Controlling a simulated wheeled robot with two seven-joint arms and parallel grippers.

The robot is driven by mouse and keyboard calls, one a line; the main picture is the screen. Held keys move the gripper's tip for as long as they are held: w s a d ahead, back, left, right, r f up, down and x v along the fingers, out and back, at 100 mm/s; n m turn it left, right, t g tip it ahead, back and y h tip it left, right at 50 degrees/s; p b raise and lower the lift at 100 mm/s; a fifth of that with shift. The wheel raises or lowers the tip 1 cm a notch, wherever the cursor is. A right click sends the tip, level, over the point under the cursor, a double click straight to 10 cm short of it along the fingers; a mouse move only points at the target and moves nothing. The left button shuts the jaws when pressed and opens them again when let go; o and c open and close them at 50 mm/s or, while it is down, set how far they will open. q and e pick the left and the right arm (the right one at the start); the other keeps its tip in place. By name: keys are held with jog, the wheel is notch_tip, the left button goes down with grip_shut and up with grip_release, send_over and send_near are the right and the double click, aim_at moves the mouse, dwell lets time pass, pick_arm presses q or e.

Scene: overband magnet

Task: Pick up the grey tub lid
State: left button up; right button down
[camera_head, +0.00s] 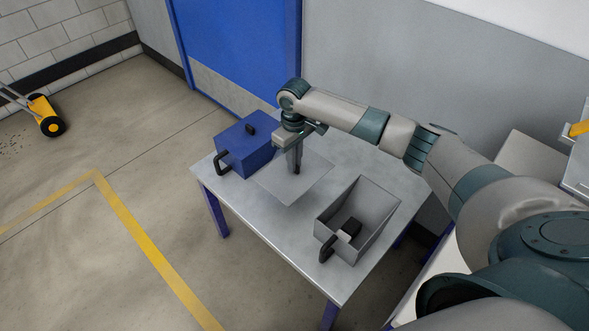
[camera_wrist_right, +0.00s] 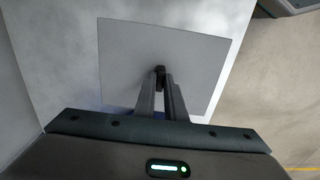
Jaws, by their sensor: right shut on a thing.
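The grey tub lid (camera_head: 308,183) is a flat, square grey plate over the table between the two tubs. It also shows in the right wrist view (camera_wrist_right: 205,55), where it fills the upper middle. My right gripper (camera_head: 297,170) points down at its middle and is shut on its small dark knob (camera_wrist_right: 160,71), mostly hidden by the fingers. The lid looks level; its height above the table is hard to tell. My left gripper is out of view.
A blue tub (camera_head: 248,150) with a blue lid and black knob stands close left of the grey lid. The metal table (camera_head: 277,228) has bare room in front. A blue door (camera_head: 235,50) and a wall stand behind. A yellow wheeled tool (camera_head: 45,112) is far left.

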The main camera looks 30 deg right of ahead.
jog(key=shift+r, duration=0.5)
jog(key=shift+a+r, duration=0.3)
jog(key=s+a+r+m, duration=0.2)
jog(key=s+a+r, duration=0.55)
jog(key=r, duration=0.35)
jog(key=s+a+r+m, duration=0.1)
jog(key=s+a+r, duration=0.2)
jog(key=s, duration=0.9)
notch_tip(320, 180, up, 3)
jog(key=shift+f+m, duration=0.15)
jog(key=shift+m, duration=0.25)
